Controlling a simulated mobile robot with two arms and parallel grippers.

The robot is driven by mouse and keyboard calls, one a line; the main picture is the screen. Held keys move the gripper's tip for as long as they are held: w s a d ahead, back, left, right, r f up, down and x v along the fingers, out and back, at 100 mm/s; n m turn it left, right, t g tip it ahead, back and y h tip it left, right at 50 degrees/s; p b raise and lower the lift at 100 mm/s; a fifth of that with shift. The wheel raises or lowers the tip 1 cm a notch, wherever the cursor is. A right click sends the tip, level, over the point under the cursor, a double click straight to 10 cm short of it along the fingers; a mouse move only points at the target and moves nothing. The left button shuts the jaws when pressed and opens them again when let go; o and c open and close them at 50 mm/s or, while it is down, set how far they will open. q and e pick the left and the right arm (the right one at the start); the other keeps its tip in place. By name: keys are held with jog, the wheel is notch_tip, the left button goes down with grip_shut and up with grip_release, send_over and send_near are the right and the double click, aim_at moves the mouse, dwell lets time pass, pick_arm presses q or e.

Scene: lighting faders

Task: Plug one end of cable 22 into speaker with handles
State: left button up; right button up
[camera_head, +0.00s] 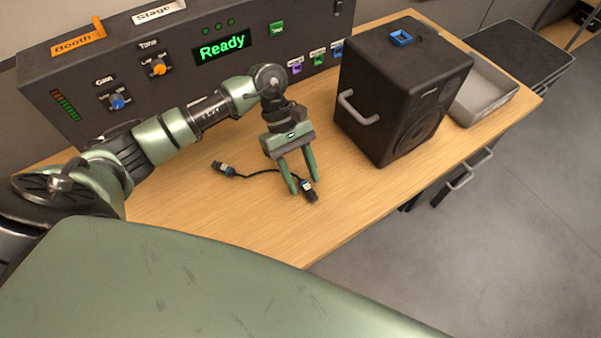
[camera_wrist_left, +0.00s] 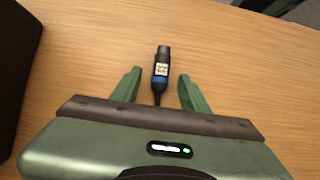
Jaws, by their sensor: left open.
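A short black cable (camera_head: 258,171) with a blue-banded plug at each end lies on the wooden table. One plug (camera_head: 224,168) lies to the left. The other plug (camera_head: 308,190) lies by the fingertips of my left gripper (camera_head: 304,191). In the left wrist view this plug (camera_wrist_left: 161,69) shows a small white label, too small to read, and lies between and beyond the open fingers (camera_wrist_left: 157,85), not gripped. The black speaker (camera_head: 388,95) with a grey side handle (camera_head: 356,108) stands upright right of the gripper. A blue socket (camera_head: 401,38) is on its top. My right gripper is not in view.
A large dark console (camera_head: 180,60) with knobs, a "Ready" display and coloured sockets (camera_head: 318,58) stands along the back. A grey tray (camera_head: 484,92) lies right of the speaker. The front table edge is close to the gripper; the table left of the cable is clear.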

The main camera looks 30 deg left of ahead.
aim_at(302, 179)
pick_arm(q)
jog(key=shift+c, duration=0.4)
grip_shut()
jog(key=shift+r+p, duration=0.5)
jog(key=shift+r, duration=0.75)
jog(key=shift+r+p, duration=0.4)
jog(key=shift+r, duration=0.9)
